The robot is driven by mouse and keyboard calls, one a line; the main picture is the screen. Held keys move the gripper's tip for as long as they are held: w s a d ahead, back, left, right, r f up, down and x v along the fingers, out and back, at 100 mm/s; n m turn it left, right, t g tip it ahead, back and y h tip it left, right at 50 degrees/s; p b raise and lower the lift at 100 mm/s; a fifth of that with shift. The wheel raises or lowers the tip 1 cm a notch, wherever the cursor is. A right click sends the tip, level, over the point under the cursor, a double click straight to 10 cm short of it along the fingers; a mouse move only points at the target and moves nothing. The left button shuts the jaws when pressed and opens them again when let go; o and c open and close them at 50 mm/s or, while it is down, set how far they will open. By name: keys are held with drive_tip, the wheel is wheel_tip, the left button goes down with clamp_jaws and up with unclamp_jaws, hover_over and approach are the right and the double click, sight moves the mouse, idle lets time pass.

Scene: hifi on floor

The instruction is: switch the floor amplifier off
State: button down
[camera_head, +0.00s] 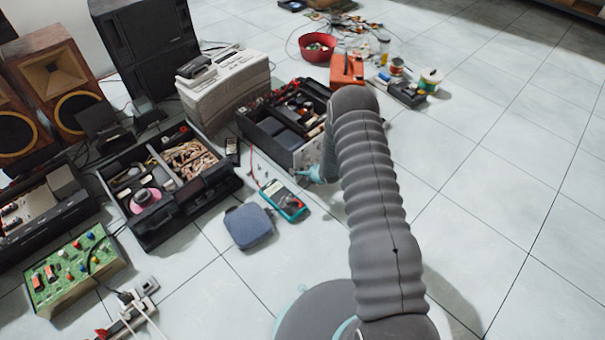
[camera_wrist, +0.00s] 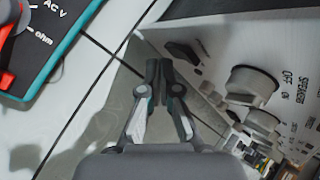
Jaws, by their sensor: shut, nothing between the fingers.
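The floor amplifier (camera_head: 306,155) is an open-topped dark chassis with a silver front, on the tiles just beyond my arm. In the wrist view its silver front panel (camera_wrist: 215,45) fills the right side. A dark elongated switch or lever (camera_wrist: 183,53) sits at the panel's upper left, and round knobs (camera_wrist: 250,85) lie to its right. "OFF" and "SPEAKERS" are printed beside a knob. My gripper (camera_wrist: 159,68) is shut and empty, its fingertips just left of the dark switch. I cannot tell whether they touch it. In the head view my gripper (camera_head: 314,174) is partly hidden by my arm.
A teal multimeter (camera_head: 284,200) lies left of my gripper and a blue-grey case (camera_head: 249,226) beyond it. An orange box (camera_head: 346,69) stands behind. The right floor is clear.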

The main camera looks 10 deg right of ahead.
drive_tip(key=shift+s+d, duration=0.3)
drive_tip(key=shift+s, duration=0.1)
drive_tip(key=shift+r, duration=0.1)
drive_tip(key=shift+s+d+r+p, duration=0.15)
drive_tip(key=shift+s+d+p, duration=0.35)
drive_tip(key=shift+s+d, duration=0.4)
drive_tip(key=shift+s+d+r+p, duration=0.15)
drive_tip(key=shift+s+d+p, duration=0.4)
drive_tip(key=shift+s, duration=0.55)
